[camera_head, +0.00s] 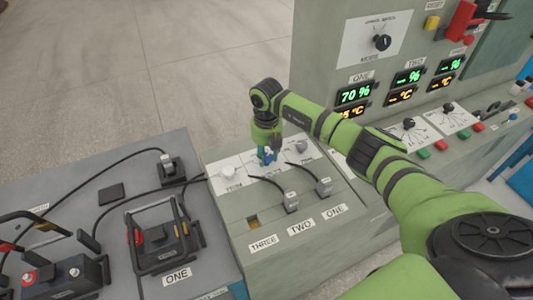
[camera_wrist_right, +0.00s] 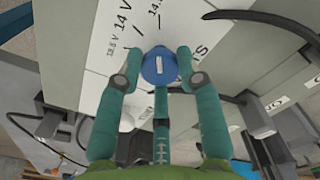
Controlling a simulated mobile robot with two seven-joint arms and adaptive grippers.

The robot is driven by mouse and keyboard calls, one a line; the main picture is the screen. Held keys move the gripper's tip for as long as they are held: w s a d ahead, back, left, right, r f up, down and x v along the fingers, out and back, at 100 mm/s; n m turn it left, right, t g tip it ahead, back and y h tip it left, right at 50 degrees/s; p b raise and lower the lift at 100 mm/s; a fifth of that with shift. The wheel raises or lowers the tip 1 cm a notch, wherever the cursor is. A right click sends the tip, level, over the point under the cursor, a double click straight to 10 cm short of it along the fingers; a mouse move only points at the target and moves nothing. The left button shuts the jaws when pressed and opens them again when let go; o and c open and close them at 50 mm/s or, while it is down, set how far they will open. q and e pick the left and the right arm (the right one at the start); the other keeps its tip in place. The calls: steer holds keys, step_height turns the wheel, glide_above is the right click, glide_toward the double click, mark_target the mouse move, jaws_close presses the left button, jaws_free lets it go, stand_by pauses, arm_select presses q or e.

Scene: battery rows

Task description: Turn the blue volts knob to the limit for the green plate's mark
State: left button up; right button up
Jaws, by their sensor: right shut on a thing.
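The blue volts knob (camera_wrist_right: 158,66) sits on a white dial plate (camera_wrist_right: 113,58) between my right gripper's fingers in the right wrist view. Its short white line runs roughly up and down in that picture. Printed marks beside it include 14 V, and part of the lettering is hidden by the fingers. My right gripper (camera_head: 266,156) points down over the panel in the head view and is shut on the knob, which is mostly hidden there. I cannot make out a green plate in either view. My left gripper is not in view.
White and grey knobs (camera_head: 227,172) (camera_head: 301,147) flank the blue one. Batteries with handles (camera_head: 163,238) stand on the left bench. A tall cabinet (camera_head: 320,60) at the back shows 70 %.

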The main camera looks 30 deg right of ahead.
mark_target(267, 156)
steer(key=n+b, duration=0.3)
steer(key=n, duration=0.1)
steer(key=shift+f, duration=0.15)
steer(key=n+b, duration=0.3)
steer(key=shift+n, duration=0.3)
steer(key=n+b, duration=0.3)
steer(key=n, duration=0.1)
steer(key=shift+n+b, duration=0.85)
steer(key=shift+n, duration=0.95)
steer(key=shift+r+n, duration=0.2)
steer(key=shift+n, duration=0.1)
steer(key=o, duration=1.1)
steer(key=shift+o, duration=0.2)
step_height(267, 156, up, 12)
